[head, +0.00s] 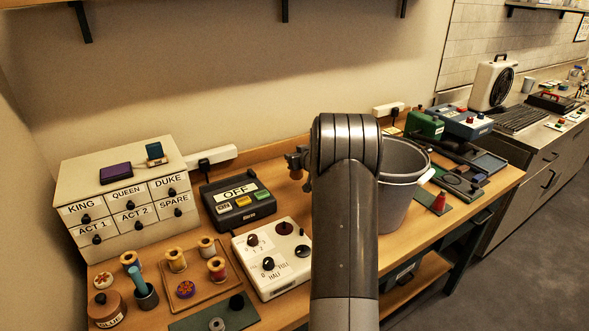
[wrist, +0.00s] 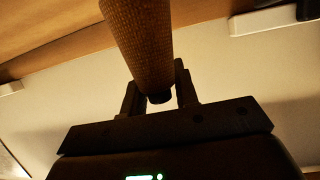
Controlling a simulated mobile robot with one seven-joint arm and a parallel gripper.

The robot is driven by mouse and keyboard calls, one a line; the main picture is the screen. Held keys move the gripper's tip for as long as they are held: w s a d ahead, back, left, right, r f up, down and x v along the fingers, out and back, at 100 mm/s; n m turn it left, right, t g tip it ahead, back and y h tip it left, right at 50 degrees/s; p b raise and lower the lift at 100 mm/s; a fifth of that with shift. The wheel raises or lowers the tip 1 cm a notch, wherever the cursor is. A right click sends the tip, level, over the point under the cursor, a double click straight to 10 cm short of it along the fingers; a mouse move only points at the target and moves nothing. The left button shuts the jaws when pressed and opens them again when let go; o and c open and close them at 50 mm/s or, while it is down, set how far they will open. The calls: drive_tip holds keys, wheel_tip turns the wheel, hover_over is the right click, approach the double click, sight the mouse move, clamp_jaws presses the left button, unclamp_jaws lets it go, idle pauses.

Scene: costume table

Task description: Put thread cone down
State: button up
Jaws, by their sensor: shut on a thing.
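The thread cone (wrist: 140,40), brown with a fine wound texture, shows in the wrist view with its narrow end between the two fingers of my gripper (wrist: 158,92). My gripper is shut on it. In the head view my gripper (head: 298,163) is partly seen left of my arm, near the wall at the back of the wooden table (head: 420,226). My arm hides most of the gripper there, and I cannot make out the cone clearly or tell its height above the table.
A grey bucket (head: 400,200) stands right of my arm. A label box with OFF (head: 238,200), a white control box (head: 272,258) and a drawer cabinet (head: 125,205) stand to the left. Several thread spools sit on a tray (head: 205,293).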

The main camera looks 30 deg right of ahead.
drive_tip(key=shift+f, duration=2.35)
drive_tip(key=shift+f, duration=0.15)
drive_tip(key=o, duration=1)
